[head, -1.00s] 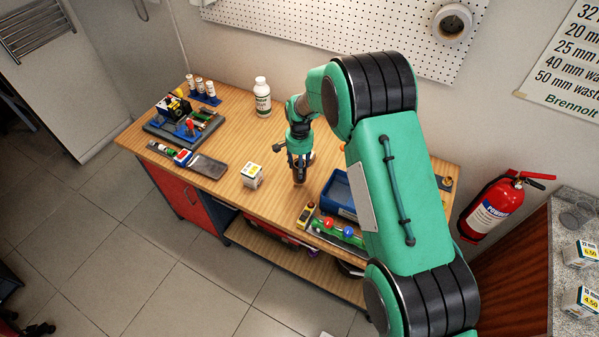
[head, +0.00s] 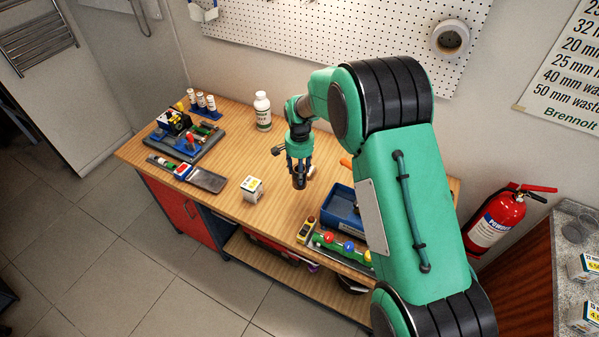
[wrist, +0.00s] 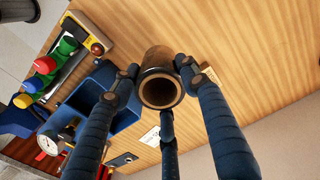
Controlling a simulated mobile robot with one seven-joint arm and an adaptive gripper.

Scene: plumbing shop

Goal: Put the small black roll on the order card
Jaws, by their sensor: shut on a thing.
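My gripper (wrist: 163,88) has three dark blue jointed fingers and is shut on the small black roll (wrist: 155,62), a dark short tube with a brown inside. In the head view my gripper (head: 299,160) points down over the middle of the bench, and the black roll (head: 299,182) shows at its fingertips, seemingly just above the wood. In the wrist view a small white card (wrist: 150,137) with print lies below, partly hidden by the fingers. I cannot tell for sure whether it is the order card.
A blue bin (head: 339,207) and a rack with coloured knobs (head: 340,248) stand to the right. A small white box (head: 252,189) stands left of my gripper, and a white bottle (head: 263,111) stands behind. Bare wood lies between them.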

